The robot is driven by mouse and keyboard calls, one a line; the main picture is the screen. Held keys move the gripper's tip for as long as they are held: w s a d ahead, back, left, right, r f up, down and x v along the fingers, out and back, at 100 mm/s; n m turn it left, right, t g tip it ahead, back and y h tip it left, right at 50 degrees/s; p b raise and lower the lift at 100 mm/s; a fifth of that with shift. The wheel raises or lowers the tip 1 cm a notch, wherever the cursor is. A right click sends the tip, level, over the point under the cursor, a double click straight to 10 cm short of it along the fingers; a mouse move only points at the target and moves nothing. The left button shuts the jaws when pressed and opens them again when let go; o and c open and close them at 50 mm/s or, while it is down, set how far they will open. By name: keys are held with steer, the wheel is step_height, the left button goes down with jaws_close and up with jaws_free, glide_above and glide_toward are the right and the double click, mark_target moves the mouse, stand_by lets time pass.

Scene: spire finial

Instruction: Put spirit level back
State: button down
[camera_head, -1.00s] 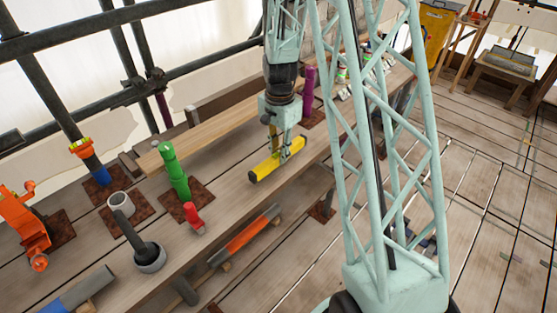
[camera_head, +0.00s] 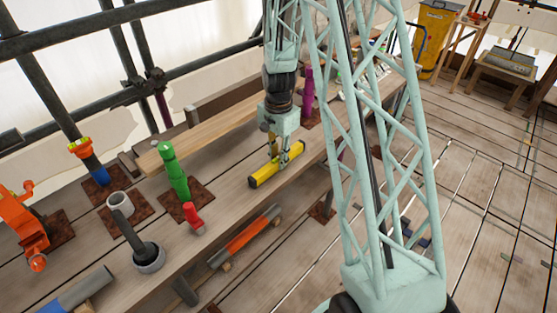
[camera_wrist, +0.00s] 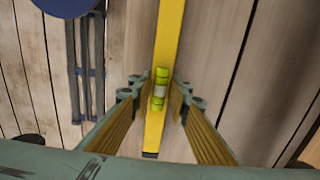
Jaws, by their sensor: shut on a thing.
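The yellow spirit level (camera_head: 277,166) is a long bar with a dark end, lying along the front part of the wooden bench plank. In the wrist view the level (camera_wrist: 167,40) runs up the middle, with its green vial between the fingers. My gripper (camera_head: 280,156) points down over the level's middle, and its fingers (camera_wrist: 160,95) are on either side of it. It is shut on the level. The level is at or very close to the plank surface; I cannot tell whether it touches.
A green cylinder (camera_head: 174,170) and a small red piece (camera_head: 193,217) stand left of the level. A purple cylinder (camera_head: 307,93) stands behind my gripper. An orange-and-grey tool (camera_head: 245,236) lies lower, in front of the plank. A loose timber (camera_head: 205,137) lies behind.

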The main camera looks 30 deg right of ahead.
steer(key=shift+f, duration=0.15)
steer(key=c, duration=2.5)
jaws_free()
steer(key=shift+o, duration=0.2)
steer(key=shift+r, duration=0.2)
step_height(320, 180, up, 12)
steer(key=p, duration=0.1)
